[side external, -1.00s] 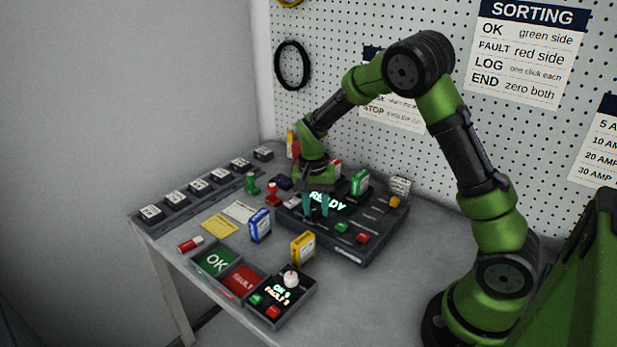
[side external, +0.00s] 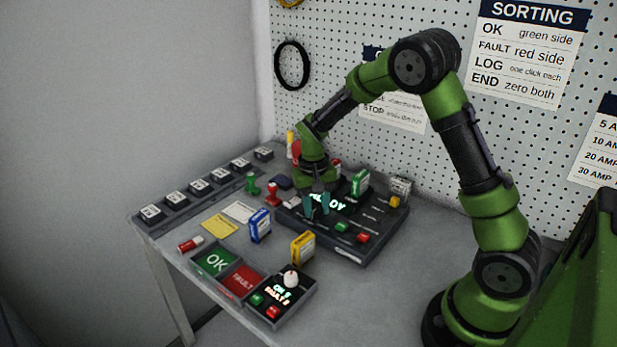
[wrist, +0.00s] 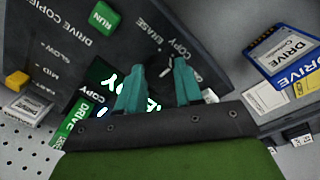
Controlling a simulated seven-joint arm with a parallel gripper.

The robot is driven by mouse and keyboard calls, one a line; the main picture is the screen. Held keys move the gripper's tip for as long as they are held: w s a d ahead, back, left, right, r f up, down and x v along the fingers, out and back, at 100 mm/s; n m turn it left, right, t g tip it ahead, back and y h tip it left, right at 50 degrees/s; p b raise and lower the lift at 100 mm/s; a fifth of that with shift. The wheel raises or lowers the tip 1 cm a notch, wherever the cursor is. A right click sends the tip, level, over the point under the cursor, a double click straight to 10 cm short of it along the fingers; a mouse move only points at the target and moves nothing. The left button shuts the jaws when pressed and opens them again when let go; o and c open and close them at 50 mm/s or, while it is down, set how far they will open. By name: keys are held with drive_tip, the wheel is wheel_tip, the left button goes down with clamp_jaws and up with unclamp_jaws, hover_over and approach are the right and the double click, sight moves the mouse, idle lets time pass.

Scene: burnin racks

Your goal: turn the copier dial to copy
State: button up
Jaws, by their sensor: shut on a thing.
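The drive copier (side external: 325,238) is a dark console with a lit display (side external: 335,204), a green RUN button and a red button. In the wrist view the copier (wrist: 60,38) carries printed COPY and ERASE labels beside my gripper (wrist: 158,66). The gripper's two teal fingers stand close together over the panel, shut on the dark dial (wrist: 159,73), which is mostly hidden between them. Its exact pointing direction cannot be told. In the side view my gripper (side external: 317,203) is low over the copier's left part and covers some of the display.
A green drive (side external: 360,183) stands upright at the copier's back. A blue drive (side external: 260,225) and a yellow drive (side external: 302,249) stand in front. OK and FAULT trays (side external: 243,282) and a counter box (side external: 298,300) are at the front edge. Small stamps stand left of the copier.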

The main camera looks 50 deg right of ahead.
sight(312, 220)
drive_tip(key=o, duration=1)
drive_tip(key=shift+o, duration=0.2)
wheel_tip(312, 220, up, 17)
drive_tip(key=shift+w+a, duration=0.3)
drive_tip(key=shift+a, duration=0.1)
drive_tip(key=s+a+r+n+t+y, duration=0.1)
drive_tip(key=s+a+t, duration=0.2)
drive_tip(key=s, duration=0.6)
drive_tip(key=s+a+r+n+t+y, duration=0.1)
drive_tip(key=s+a+r+n+t, duration=0.1)
drive_tip(key=s+a+t, duration=0.2)
drive_tip(key=s+a, duration=0.3)
drive_tip(key=s, duration=0.2)
drive_tip(key=shift+t, duration=0.3)
